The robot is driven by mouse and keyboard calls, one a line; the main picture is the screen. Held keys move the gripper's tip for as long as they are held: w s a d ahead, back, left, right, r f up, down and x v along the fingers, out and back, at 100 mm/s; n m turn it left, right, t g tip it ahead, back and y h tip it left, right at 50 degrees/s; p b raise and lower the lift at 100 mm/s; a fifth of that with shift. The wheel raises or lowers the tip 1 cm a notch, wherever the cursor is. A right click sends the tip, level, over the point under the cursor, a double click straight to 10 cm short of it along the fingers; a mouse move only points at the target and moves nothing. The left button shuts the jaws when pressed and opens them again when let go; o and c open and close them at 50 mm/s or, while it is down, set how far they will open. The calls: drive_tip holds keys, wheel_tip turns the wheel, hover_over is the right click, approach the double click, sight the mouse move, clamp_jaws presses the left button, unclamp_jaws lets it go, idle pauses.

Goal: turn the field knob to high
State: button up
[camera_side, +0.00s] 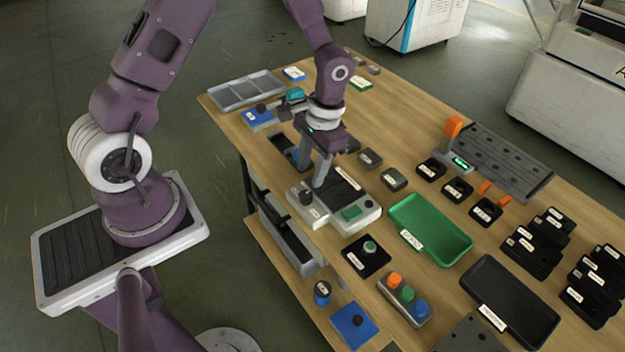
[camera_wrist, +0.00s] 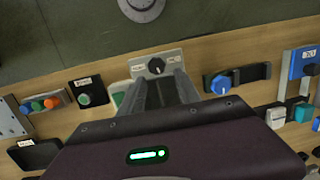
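A black knob (camera_side: 306,197) stands on a light grey panel with small labels beside it; the lettering is too small to read, so I cannot tell for certain that it is the field knob. The same black knob (camera_wrist: 156,66) shows in the wrist view, just beyond my fingertips. My gripper (camera_side: 312,172) points down close above the panel, a little behind the knob in the side view. In the wrist view my gripper (camera_wrist: 161,80) has its two fingers apart with nothing between them. Contact with the knob is not visible.
A green button (camera_side: 352,213) sits on the device right of the knob. A blue knob (camera_wrist: 220,83) is on a black plate beside the panel.

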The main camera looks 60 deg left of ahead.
sight(306, 194)
drive_tip(key=n, duration=0.1)
drive_tip(key=s+n+t, duration=0.1)
drive_tip(key=n+h, duration=0.1)
drive_tip(key=n, duration=0.1)
drive_tip(key=shift+s+a+r+t, duration=0.1)
drive_tip(key=shift+s+r+t, duration=0.15)
drive_tip(key=shift+t, duration=0.05)
drive_tip(key=shift+n, duration=0.3)
wheel_tip(306, 194, down, 7)
drive_tip(key=shift+r, duration=0.1)
clamp_jaws()
